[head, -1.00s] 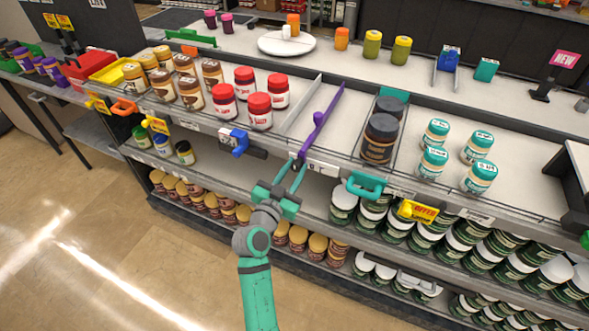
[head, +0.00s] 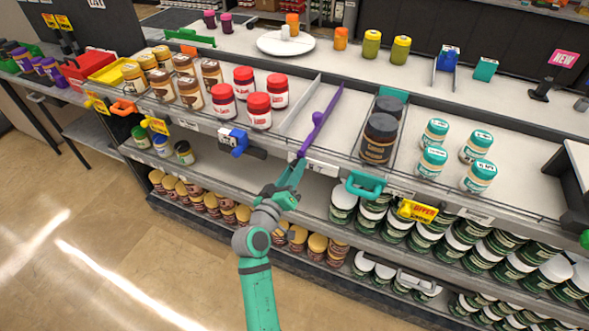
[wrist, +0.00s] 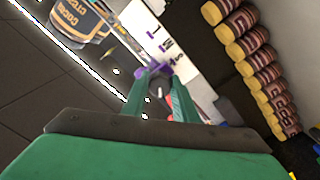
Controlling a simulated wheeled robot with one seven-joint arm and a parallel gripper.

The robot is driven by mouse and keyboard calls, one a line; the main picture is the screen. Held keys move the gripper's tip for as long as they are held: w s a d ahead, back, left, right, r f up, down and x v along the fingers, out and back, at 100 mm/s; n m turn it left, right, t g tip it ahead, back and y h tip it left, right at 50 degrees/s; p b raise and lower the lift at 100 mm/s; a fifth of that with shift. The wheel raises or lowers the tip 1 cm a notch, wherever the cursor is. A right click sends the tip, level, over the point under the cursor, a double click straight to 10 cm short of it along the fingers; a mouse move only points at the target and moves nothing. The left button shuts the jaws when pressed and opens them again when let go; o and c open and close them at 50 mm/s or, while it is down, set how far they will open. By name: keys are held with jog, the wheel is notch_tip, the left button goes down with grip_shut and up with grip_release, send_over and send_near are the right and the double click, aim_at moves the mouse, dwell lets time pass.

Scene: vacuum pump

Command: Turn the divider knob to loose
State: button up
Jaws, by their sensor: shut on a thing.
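The purple divider (head: 321,118) stands on the middle shelf with a round lobe on its upper edge, slanting toward the shelf's front edge. Its front end also shows in the wrist view as a purple patch (wrist: 163,70). The dark round divider knob (wrist: 158,88) sits at that front end, between the fingers. In the head view the knob is hidden by my fingers. My gripper (head: 299,165) reaches up to the shelf edge, and its fingers (wrist: 158,80) are shut on the knob from both sides. I cannot read a loose or tight mark.
Red-lidded jars (head: 258,110) stand left of the divider, and a dark jar (head: 379,138) stands right. A blue clip (head: 234,141) and a teal handle (head: 365,186) stick out along the shelf edge.

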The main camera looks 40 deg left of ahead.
jog(key=n, duration=0.5)
dwell(0.5)
jog(key=o, duration=1.1)
jog(key=shift+c, duration=0.2)
jog(key=shift+s, duration=0.1)
jog(key=v, duration=1)
jog(key=shift+s, duration=0.35)
